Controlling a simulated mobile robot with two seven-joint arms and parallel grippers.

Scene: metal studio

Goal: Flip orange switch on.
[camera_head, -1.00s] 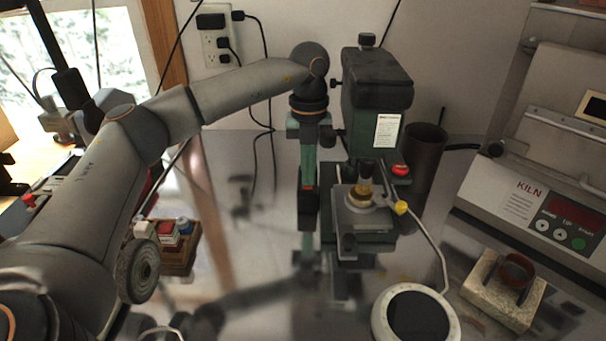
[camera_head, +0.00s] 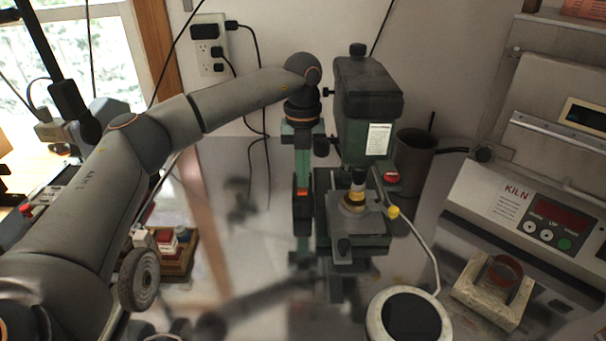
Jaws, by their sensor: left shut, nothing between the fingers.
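My left arm reaches in from the left, and its wrist points straight down beside the green bench press (camera_head: 368,110). My left gripper (camera_head: 302,180) hangs below the wrist, shut and empty. A small orange patch (camera_head: 302,191), seemingly the orange switch, shows at the lower end of the gripper, on a dark block (camera_head: 302,212). I cannot tell whether the fingertips touch it, as they blend with the dark parts there. My right gripper is not in view.
The shiny table (camera_head: 235,180) is clear left of the press. The kiln (camera_head: 520,205), a round dark-topped pad (camera_head: 411,316) and a stone block (camera_head: 484,294) are at the right. Small boxes (camera_head: 172,245) stand at left.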

